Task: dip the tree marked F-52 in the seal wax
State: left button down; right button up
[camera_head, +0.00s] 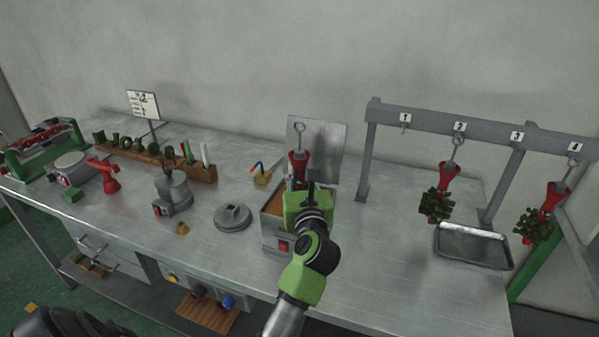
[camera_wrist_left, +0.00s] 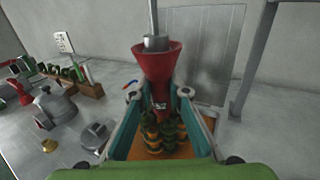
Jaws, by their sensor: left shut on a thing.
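My left gripper (camera_head: 308,188) is shut on a wax tree with a red funnel-shaped base (camera_head: 299,160) and a metal hook rod on top. The left wrist view shows the red base (camera_wrist_left: 157,62) between the fingers (camera_wrist_left: 158,95), with a small label too small to read. Green and orange pieces (camera_wrist_left: 163,135) hang below it, over the orange wax of the metal tank (camera_head: 273,238). I cannot tell how far they reach into the wax. Two other trees hang on the rack, one near sign 2 (camera_head: 447,172) and one near sign 4 (camera_head: 559,192).
The grey rack (camera_head: 480,131) stands at the right, with a metal tray (camera_head: 473,247) beneath. A grey panel (camera_head: 323,137) stands behind the tank. A round lid (camera_head: 232,217), a pot (camera_head: 173,192) and a wooden holder (camera_head: 200,172) lie to the left. The front right bench is clear.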

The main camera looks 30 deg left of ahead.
aim_at(300, 145)
pick_arm(q)
jog(key=shift+r+p, duration=3.2)
jog(key=shift+r, duration=0.5)
